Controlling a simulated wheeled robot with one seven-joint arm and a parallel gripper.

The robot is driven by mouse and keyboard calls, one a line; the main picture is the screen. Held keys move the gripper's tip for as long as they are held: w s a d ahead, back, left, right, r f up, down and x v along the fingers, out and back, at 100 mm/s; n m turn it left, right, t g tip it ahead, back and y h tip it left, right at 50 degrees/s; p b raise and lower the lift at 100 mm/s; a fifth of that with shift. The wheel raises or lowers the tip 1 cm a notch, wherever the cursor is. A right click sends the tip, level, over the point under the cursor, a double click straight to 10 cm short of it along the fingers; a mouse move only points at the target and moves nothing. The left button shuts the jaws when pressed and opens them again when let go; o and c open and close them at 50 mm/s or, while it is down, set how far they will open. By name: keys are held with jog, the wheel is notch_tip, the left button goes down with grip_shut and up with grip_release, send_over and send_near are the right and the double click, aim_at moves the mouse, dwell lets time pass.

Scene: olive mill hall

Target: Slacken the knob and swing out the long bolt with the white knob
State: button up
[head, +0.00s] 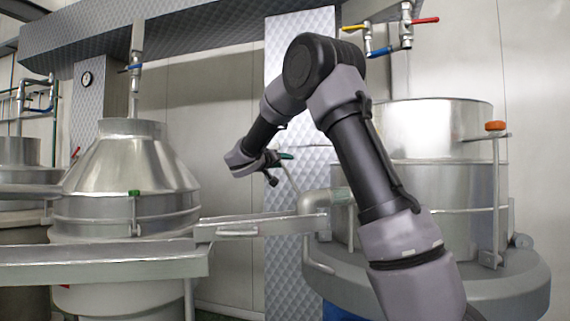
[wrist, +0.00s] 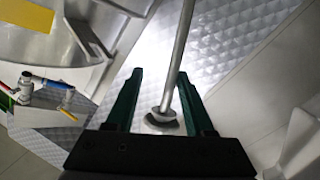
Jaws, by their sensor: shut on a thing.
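My gripper (head: 282,157) is left of the right-hand tank, with its green fingers towards the top of a thin rod. The long bolt (head: 291,178) is a thin grey rod. It leans in the head view, from my gripper down to the right towards the tank's pipe. The bolt's shaft also shows in the wrist view (wrist: 179,50). The knob is hidden by the fingers in the head view.
The right-hand metal tank (head: 440,130) has an upright bolt with an orange knob (head: 495,126). A conical vessel (head: 130,170) with a green-knobbed bolt (head: 134,193) stands at left. A metal trough (head: 260,228) and a bent pipe (head: 318,202) lie below my gripper. Coloured valves hang above.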

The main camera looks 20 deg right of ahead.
jog(key=r+v, duration=0.1)
jog(key=v, duration=0.9)
dwell(0.6)
